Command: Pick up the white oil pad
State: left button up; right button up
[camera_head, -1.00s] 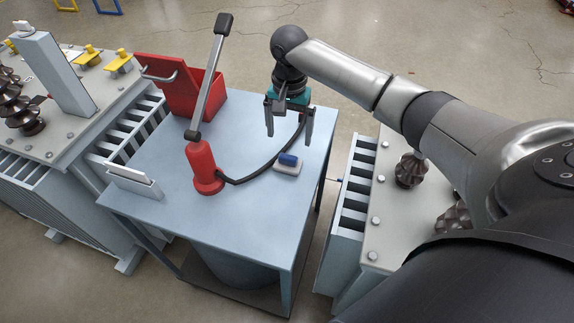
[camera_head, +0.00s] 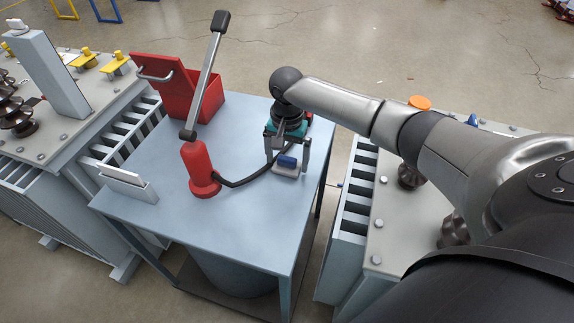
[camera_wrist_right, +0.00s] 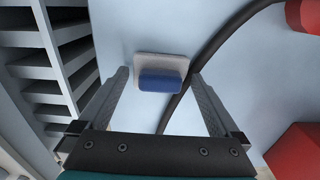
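A white pad (camera_head: 284,173) with a blue block on top lies on the light blue table (camera_head: 235,225), near its right side. The wrist view shows the white pad (camera_wrist_right: 150,61) and its blue block (camera_wrist_right: 160,80) just ahead of and between the fingertips. My right gripper (camera_head: 286,172) points down over the pad, open, with one finger on each side. The wrist view also shows the right gripper (camera_wrist_right: 159,75) with a gap between each finger and the blue block. Whether the fingertips reach the table is hard to tell. My left gripper is not in view.
A red pump (camera_head: 199,168) with a long lever and a black hose (camera_head: 243,181) stands left of the pad. The hose passes close by the gripper. A red open box (camera_head: 205,100) is behind, and a small white holder (camera_head: 128,184) sits at the table's left edge. Finned machines flank the table.

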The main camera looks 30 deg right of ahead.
aim_at(287, 158)
jog(key=c, duration=1)
jog(key=shift+r, duration=0.15)
notch_tip(287, 158, up, 20)
jog(key=p, duration=0.5)
jog(key=shift+p, duration=0.35)
